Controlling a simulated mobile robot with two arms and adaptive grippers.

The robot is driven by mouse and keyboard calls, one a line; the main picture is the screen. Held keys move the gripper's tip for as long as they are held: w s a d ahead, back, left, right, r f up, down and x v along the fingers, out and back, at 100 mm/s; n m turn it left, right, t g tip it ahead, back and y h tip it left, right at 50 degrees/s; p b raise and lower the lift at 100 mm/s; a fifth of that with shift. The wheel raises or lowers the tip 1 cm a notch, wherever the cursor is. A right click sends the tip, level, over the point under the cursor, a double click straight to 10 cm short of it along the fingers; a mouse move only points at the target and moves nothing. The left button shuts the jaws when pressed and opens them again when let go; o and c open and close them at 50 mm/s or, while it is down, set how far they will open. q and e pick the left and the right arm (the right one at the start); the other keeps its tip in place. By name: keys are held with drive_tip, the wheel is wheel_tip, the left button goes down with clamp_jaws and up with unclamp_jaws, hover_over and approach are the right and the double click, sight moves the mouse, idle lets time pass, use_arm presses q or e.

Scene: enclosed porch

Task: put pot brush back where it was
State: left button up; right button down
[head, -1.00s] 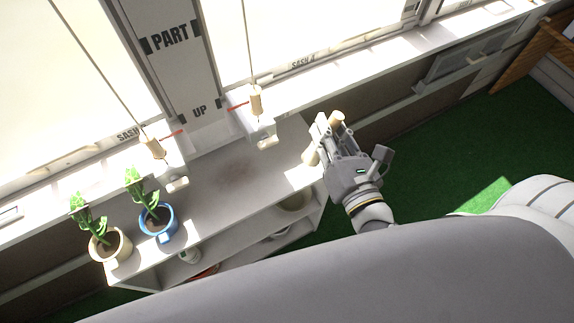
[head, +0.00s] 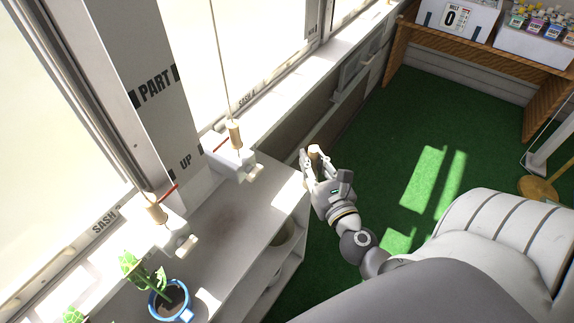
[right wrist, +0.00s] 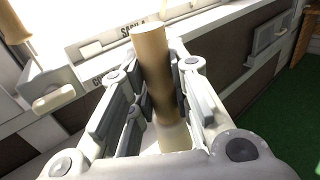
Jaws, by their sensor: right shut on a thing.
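My right gripper (head: 314,160) is shut on a tan, wooden-looking cylinder, the pot brush (right wrist: 155,75) by its look. In the right wrist view the cylinder stands between the two fingers, with a paler lower part; any bristles are hidden. In the head view the brush (head: 316,154) shows only as a small tan piece among the fingers. The gripper is just off the right end of the grey shelf unit (head: 225,235), above the green floor. My left gripper is not in view.
A blue pot with a plant (head: 170,300) stands on the shelf top near the bottom of the head view. Cords with wooden toggles (head: 234,133) hang by the window ledge. The middle of the shelf top is bare. A wooden bench (head: 480,50) holds boxes at the upper right.

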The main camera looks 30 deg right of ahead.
drive_tip(key=w+f+b, duration=0.1)
drive_tip(key=w+f, duration=0.2)
drive_tip(key=w+f+b, duration=0.2)
drive_tip(key=w+f, duration=0.1)
drive_tip(key=f, duration=0.1)
drive_tip(key=w+f+b, duration=0.2)
drive_tip(key=w+f, duration=0.1)
drive_tip(key=f, duration=0.1)
drive_tip(key=shift+w+a, duration=0.3)
drive_tip(key=shift+w, duration=0.1)
drive_tip(key=shift+f, duration=0.15)
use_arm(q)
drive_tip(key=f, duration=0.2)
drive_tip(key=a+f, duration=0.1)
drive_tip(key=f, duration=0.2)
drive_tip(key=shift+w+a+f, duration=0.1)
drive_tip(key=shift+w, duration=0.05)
use_arm(e)
drive_tip(key=shift+f+b, duration=0.1)
drive_tip(key=shift+b, duration=0.3)
drive_tip(key=c, duration=1.3)
unclamp_jaws()
drive_tip(key=shift+c, duration=0.2)
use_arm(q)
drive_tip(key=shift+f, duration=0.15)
